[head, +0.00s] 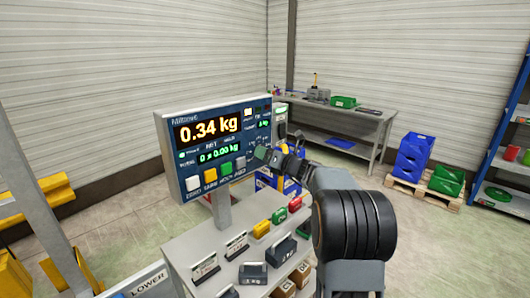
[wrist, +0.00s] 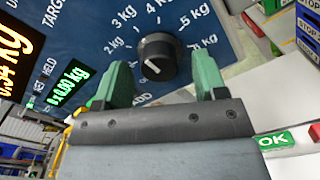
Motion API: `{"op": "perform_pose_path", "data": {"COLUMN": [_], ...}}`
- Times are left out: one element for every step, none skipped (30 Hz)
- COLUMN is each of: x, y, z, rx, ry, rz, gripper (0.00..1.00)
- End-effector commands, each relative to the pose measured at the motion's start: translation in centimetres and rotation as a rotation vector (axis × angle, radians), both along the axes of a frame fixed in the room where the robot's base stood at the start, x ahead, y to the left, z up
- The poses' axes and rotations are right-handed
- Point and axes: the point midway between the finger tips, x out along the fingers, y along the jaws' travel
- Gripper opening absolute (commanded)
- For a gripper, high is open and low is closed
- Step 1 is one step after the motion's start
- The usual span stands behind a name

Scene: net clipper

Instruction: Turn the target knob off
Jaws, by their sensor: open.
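The target knob (wrist: 158,52) is a round black dial on the blue scale panel (wrist: 95,28). It is ringed by kg labels such as 3, 4 and 5 kg. A short white mark shows on its lower edge in the wrist view. My gripper (wrist: 163,80) is open, with one green finger on each side of the knob's lower part; I cannot tell whether they touch it. Labels below the knob are hidden by my gripper. In the head view my gripper (head: 275,157) is at the right edge of the panel (head: 164,160), and the knob cannot be made out.
The panel reads 0.34 kg and has coloured buttons (head: 218,172) below. Under it a bench (head: 190,247) holds signs, dark boxes and yellow, green and red pieces. A grey table (head: 330,122) and blue crates (head: 413,155) stand behind. Open floor lies between.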

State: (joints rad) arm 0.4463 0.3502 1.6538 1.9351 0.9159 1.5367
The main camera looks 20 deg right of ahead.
Motion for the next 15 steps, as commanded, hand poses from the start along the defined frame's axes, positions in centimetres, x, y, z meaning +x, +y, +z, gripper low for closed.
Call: {"op": "perform_pose_path", "data": {"x": [0.36, 0.53, 0.71, 0.81, 0.90, 0.98, 1.03, 1.04, 1.06, 1.06, 1.06, 1.06, 1.06, 1.05, 1.05], "y": [0.16, 0.24, 0.33, 0.39, 0.42, 0.46, 0.47, 0.48, 0.49, 0.49, 0.49, 0.48, 0.48, 0.48, 0.48], "z": [0.05, 0.06, 0.04, 0.02, -0.01, -0.04, -0.04, -0.05, -0.05, -0.05, -0.05, -0.05, -0.04, -0.04, -0.04], "rx": [0.000, -0.001, -0.001, -0.001, -0.001, -0.001, -0.001, -0.001, -0.001, -0.001, -0.001, -0.001, -0.001, -0.001, -0.001], "ry": [0.001, 0.000, 0.000, 0.000, 0.000, 0.000, 0.000, 0.000, 0.000, 0.000, 0.000, 0.000, 0.000, 0.000, 0.000], "rz": [0.001, 0.000, 0.000, 0.000, 0.000, 0.000, 0.000, 0.000, 0.000, 0.000, 0.000, 0.000, 0.000, 0.000, 0.000], "gripper": [0.65, 0.65, 0.65, 0.65, 0.65, 0.65, 0.65, 0.65, 0.65, 0.65, 0.65, 0.65, 0.65, 0.65, 0.64]}}
